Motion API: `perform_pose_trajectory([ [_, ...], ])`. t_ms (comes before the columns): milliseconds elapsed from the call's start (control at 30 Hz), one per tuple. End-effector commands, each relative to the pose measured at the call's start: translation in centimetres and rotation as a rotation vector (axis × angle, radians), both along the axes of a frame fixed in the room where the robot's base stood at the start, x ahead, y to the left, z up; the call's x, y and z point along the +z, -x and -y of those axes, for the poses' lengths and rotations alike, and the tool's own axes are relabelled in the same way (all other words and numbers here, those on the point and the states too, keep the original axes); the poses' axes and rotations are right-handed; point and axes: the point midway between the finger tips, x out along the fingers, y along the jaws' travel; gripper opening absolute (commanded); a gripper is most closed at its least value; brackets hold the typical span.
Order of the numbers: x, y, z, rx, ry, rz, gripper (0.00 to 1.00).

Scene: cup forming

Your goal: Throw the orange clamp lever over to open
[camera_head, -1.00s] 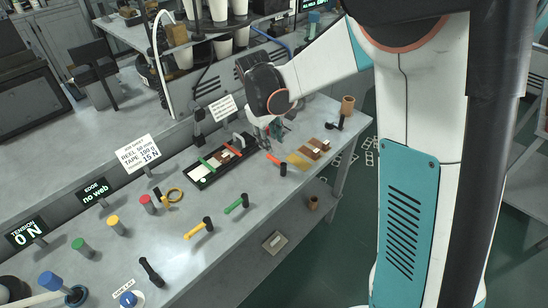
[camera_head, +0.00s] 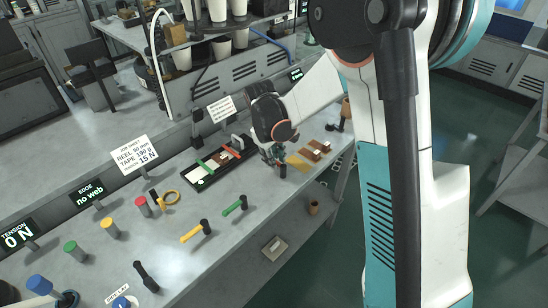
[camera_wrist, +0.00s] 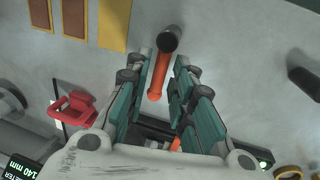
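The orange clamp lever (camera_wrist: 158,82) shows in the wrist view as a short orange bar with a black knob (camera_wrist: 168,40) at its far end. My gripper (camera_wrist: 166,74) is open, with one teal finger on each side of the bar; gaps show on both sides. In the head view my gripper (camera_head: 270,154) is low over the bench at the lever, and only the dark knob (camera_head: 282,171) shows beside it. The rest of the lever is hidden there by my gripper.
A black tray (camera_head: 203,184) with strips lies left of my gripper. A green lever (camera_head: 236,208), a yellow lever (camera_head: 193,234) and a black lever (camera_head: 146,277) stand along the bench. Brown and tan pieces (camera_head: 315,150) lie to the right. A red clip (camera_wrist: 72,108) is at left in the wrist view.

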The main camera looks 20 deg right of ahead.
Motion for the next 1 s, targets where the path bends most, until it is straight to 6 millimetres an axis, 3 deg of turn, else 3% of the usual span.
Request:
perform_pose_trajectory([
  [567, 0.0, 0.2, -0.2, 0.068, 0.0, 0.001, 0.0],
  [1000, 0.0, 1.2, -1.0, 0.421, -0.001, 0.001, 0.0],
])
